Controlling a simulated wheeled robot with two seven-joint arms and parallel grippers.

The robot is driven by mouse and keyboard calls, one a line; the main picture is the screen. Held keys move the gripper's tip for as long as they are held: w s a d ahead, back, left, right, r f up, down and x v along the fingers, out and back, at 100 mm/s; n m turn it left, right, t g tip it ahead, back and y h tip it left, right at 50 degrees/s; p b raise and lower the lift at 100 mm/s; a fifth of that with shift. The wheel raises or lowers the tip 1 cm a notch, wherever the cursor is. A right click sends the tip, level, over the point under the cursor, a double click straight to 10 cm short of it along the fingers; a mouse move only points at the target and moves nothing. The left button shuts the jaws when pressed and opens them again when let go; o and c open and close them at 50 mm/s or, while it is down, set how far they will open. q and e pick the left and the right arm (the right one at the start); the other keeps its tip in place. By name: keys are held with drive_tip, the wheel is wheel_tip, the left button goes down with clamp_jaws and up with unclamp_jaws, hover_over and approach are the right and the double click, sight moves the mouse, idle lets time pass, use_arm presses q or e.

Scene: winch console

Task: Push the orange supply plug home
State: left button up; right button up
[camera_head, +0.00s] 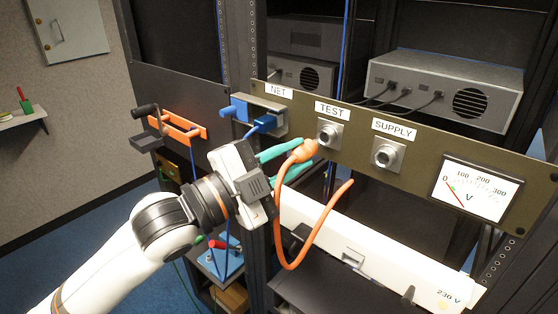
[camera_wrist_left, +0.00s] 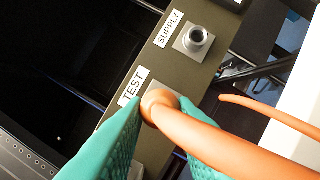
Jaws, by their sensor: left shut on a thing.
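My left gripper (camera_head: 300,158), with teal fingers, is shut on the orange plug (camera_head: 304,150), just behind its front end. The plug's tip is at the lower left of the TEST socket (camera_head: 328,135); I cannot tell whether it touches it. In the left wrist view the plug (camera_wrist_left: 162,102) covers most of the TEST socket, between the teal fingers (camera_wrist_left: 160,120). The SUPPLY socket (camera_head: 387,155) is empty, to the right of TEST; it also shows in the left wrist view (camera_wrist_left: 194,39). My right gripper is not in view.
The plug's orange cable (camera_head: 290,263) loops below the panel (camera_head: 430,150). A blue plug (camera_head: 262,124) sits under the NET label. A voltmeter (camera_head: 474,190) is at the panel's right, its needle near the low end. A white 230 V unit (camera_head: 375,255) lies below.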

sight(303, 150)
use_arm(q)
drive_tip(key=shift+w+d, duration=0.25)
drive_tip(key=shift+w, duration=0.05)
drive_tip(key=shift+p, duration=0.55)
idle(1.5)
drive_tip(key=shift+w+d, duration=0.8)
drive_tip(key=shift+w, duration=0.3)
drive_tip(key=o, duration=1.1)
drive_tip(key=shift+c, duration=0.2)
